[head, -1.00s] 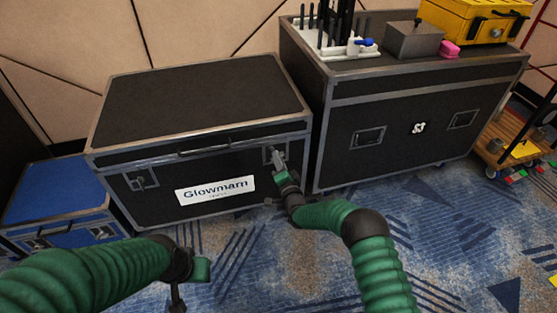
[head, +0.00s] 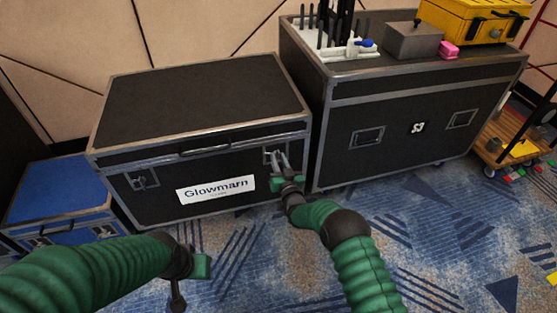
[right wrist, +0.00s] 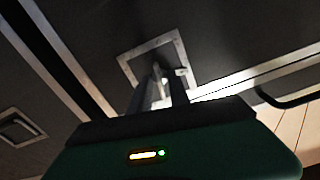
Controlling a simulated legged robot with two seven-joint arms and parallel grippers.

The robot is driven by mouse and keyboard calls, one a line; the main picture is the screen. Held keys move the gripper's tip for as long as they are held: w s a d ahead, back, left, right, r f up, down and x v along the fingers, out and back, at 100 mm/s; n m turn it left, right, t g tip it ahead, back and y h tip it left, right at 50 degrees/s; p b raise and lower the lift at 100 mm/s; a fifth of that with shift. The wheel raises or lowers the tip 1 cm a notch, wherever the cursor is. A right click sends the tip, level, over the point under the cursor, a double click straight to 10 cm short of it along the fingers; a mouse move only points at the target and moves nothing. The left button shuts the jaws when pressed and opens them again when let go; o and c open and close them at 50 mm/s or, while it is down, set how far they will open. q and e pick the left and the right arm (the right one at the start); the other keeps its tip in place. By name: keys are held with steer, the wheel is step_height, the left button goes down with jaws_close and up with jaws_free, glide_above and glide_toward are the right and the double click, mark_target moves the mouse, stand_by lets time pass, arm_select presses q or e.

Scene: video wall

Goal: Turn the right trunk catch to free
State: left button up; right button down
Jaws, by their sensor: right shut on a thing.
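The black trunk (head: 160,165) with metal edges and a "Glowmarn" label stands in the middle left of the head view, its lid down. Its right catch (head: 270,157) is on the front face near the upper right corner. In the right wrist view the catch (right wrist: 158,72) sits in a metal-framed recess. My right gripper (head: 280,160) is at this catch, its fingers shut on the catch's small handle; the fingers partly hide it. The left catch (head: 142,180) is untouched. My left gripper (head: 178,290) hangs over the carpet at the bottom, apart from the trunk; its jaws are unclear.
A larger black case (head: 410,120) stands close on the right, bearing a grey box (head: 412,42) and a yellow case (head: 475,20). A blue case (head: 60,195) is at the left. A wooden cart (head: 510,150) is at the far right. Carpet in front is free.

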steer(key=shift+s+f+n, duration=0.1)
steer(key=shift+f+n, duration=0.3)
steer(key=shift+n, duration=0.7)
steer(key=c, duration=1.6)
jaws_free()
steer(key=shift+s+d+r+p, duration=0.1)
steer(key=shift+s+r+p, duration=0.25)
steer(key=shift+p, duration=0.15)
steer(key=p+v, duration=0.2)
steer(key=v, duration=0.3)
steer(key=p+v, duration=0.3)
steer(key=v, duration=0.2)
steer(key=p+v, duration=0.2)
steer(key=v, duration=0.4)
steer(key=shift+f+p, duration=0.3)
steer(key=shift+p, duration=0.05)
